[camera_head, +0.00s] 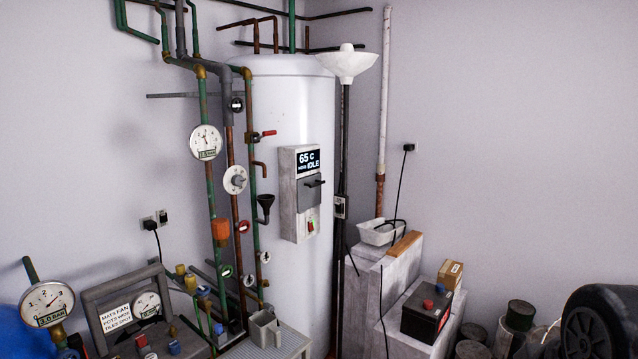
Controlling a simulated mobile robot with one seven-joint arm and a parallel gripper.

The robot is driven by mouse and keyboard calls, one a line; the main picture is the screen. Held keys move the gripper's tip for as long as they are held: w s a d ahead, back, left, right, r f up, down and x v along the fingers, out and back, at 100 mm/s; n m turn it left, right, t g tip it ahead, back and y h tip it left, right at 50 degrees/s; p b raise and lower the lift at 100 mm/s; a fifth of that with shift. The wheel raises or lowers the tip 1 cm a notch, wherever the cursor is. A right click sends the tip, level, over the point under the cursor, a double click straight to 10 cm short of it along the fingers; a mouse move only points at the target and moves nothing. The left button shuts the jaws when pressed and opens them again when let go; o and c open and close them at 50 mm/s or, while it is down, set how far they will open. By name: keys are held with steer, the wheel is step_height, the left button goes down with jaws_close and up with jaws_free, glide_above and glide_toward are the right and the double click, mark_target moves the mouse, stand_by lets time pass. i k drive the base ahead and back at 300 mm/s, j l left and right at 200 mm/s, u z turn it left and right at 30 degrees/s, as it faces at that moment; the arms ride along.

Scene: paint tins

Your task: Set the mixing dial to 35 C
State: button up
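A white round dial with a grey centre knob (235,180), which looks like the mixing dial, is mounted on the vertical pipes in front of the white tank (290,110). Its markings are too small to read, so I cannot tell its setting. A grey control box (289,220) on the tank has a display (308,162) reading "65 C" and "IDLE", with a dark lever below it. My gripper is not in view.
Around the dial are a pressure gauge (206,141), a red-handled valve (265,134) and a black funnel (265,204). A grey jug (265,328) stands below. A stepped plinth (362,285) bears a battery (426,311). Tins (520,315) and a black rounded object (600,322) are at right.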

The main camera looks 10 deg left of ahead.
mark_target(237, 181)
steer(key=u, duration=1.05)
steer(key=i+j+z, duration=0.2)
steer(key=i, duration=0.35)
steer(key=i+j+z, duration=0.15)
steer(key=i, duration=0.35)
steer(key=i+j+z, duration=0.2)
steer(key=i, duration=0.3)
steer(key=i+j+z, duration=0.15)
steer(key=i+j, duration=0.3)
steer(key=i, duration=0.05)
